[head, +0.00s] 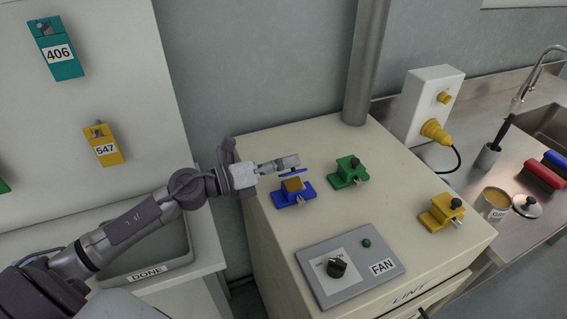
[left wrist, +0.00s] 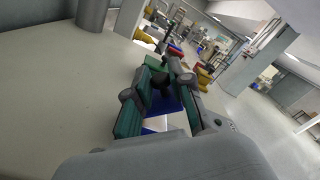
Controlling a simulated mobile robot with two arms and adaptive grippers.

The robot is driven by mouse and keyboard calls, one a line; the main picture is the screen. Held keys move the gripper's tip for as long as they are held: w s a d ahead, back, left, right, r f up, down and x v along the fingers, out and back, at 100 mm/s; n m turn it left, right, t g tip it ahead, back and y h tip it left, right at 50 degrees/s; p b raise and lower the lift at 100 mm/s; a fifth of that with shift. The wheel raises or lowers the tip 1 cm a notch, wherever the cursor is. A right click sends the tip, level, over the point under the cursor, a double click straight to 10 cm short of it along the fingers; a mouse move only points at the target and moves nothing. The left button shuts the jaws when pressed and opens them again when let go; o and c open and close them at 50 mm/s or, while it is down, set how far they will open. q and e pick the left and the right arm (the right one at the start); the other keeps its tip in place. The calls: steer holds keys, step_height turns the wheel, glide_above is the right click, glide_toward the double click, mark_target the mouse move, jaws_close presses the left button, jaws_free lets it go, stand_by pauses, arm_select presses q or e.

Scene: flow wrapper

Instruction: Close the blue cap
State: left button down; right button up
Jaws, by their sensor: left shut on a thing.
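The blue unit (head: 293,198) stands on the cream cabinet top, with a tan block showing in its open top. Its blue cap (head: 293,171) is raised above the body, close to my left gripper's fingers. My left gripper (head: 284,162) reaches in from the left just above the unit and is shut on the blue cap. In the left wrist view the blue cap (left wrist: 166,101) shows between the green-padded fingers, with a dark knob beyond it. The fingers hide part of the cap. My right gripper is not in view.
A green unit (head: 348,172) and a yellow unit (head: 441,212) stand to the right on the cabinet (head: 259,146). A grey fan panel (head: 349,272) with a dark knob lies in front. A vertical pipe (head: 366,65) rises behind.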

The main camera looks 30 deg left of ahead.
mark_target(291, 190)
arm_select(q)
steer(key=m+b, duration=0.1)
steer(key=d+f+m, duration=0.1)
steer(key=m, duration=0.1)
steer(key=s+m+b, duration=0.1)
steer(key=shift+s+d+f+m+b, duration=0.1)
steer(key=shift+d+f+m+b, duration=0.1)
steer(key=shift+f+m+b, duration=0.1)
steer(key=shift+s+d+f+m+b, duration=0.15)
steer(key=shift+m+b, duration=0.25)
steer(key=shift+m, duration=0.35)
steer(key=shift+s+d+f+m+b, duration=0.1)
steer(key=shift+d+f+m+b, duration=0.1)
steer(key=shift+m+b, duration=0.35)
steer(key=shift+s+d+f+m+b, duration=0.15)
steer(key=shift+m+b, duration=0.1)
steer(key=shift+m, duration=0.65)
steer(key=c, duration=1.1)
jaws_free()
steer(key=shift+o, duration=0.2)
steer(key=shift+a, duration=0.1)
steer(key=v, duration=1.2)
